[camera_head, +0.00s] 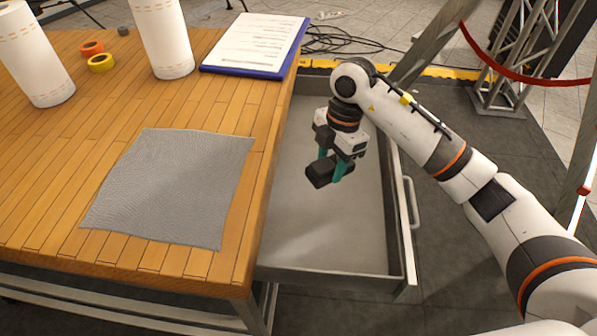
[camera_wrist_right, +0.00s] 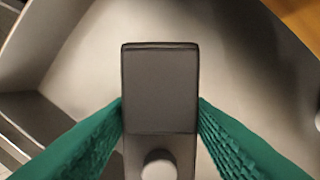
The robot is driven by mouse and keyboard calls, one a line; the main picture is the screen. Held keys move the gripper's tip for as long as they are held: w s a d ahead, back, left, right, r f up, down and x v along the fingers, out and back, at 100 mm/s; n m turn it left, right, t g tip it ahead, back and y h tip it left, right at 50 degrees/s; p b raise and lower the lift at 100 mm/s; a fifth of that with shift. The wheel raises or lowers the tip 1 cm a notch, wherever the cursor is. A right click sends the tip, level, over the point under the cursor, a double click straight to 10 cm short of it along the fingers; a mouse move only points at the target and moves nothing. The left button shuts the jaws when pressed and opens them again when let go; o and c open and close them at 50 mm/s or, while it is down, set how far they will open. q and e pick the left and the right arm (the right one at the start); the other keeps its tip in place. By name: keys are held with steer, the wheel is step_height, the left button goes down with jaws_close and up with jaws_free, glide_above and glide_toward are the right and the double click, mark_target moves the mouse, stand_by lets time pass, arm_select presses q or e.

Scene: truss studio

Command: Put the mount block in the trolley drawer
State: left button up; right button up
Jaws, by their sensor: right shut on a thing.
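The mount block (camera_head: 321,173) is a dark, boxy piece. My right gripper (camera_head: 333,171) is shut on it and holds it over the open trolley drawer (camera_head: 340,250). In the right wrist view the block (camera_wrist_right: 160,88) sits between the two teal fingers (camera_wrist_right: 160,125), with a pale round knob on its near part. The drawer's grey floor and walls (camera_wrist_right: 65,60) lie behind the block there. The block appears to be above the drawer floor; the exact gap is hard to tell. My left gripper is not in view.
A wooden table (camera_head: 60,205) stands left of the drawer, with a grey cloth (camera_head: 170,185), a clipboard (camera_head: 256,45), paper rolls (camera_head: 163,35) and tape rolls (camera_head: 101,62). The drawer's right wall has a handle (camera_head: 411,200). Cables and a truss stand are behind.

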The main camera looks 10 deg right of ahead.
steer(key=m, duration=0.1)
steer(key=f+m, duration=0.1)
steer(key=shift+w+f+m, duration=0.1)
steer(key=shift+f+m, duration=0.15)
steer(key=shift+m, duration=0.05)
glide_above(323, 204)
steer(key=shift+m, duration=0.3)
steer(key=f, duration=0.5)
steer(key=shift+d+f+b, duration=0.15)
steer(key=shift+d+b, duration=0.15)
steer(key=shift+b, duration=0.05)
steer(key=shift+f, duration=2.35)
steer(key=o, duration=1.1)
steer(key=shift+f, duration=0.15)
steer(key=shift+c, duration=0.2)
steer(key=r, duration=0.4)
steer(key=d+r, duration=0.1)
steer(key=r, duration=0.7)
steer(key=shift+w+d+r, duration=0.1)
steer(key=shift+d+r, duration=0.05)
steer(key=shift+d, duration=0.25)
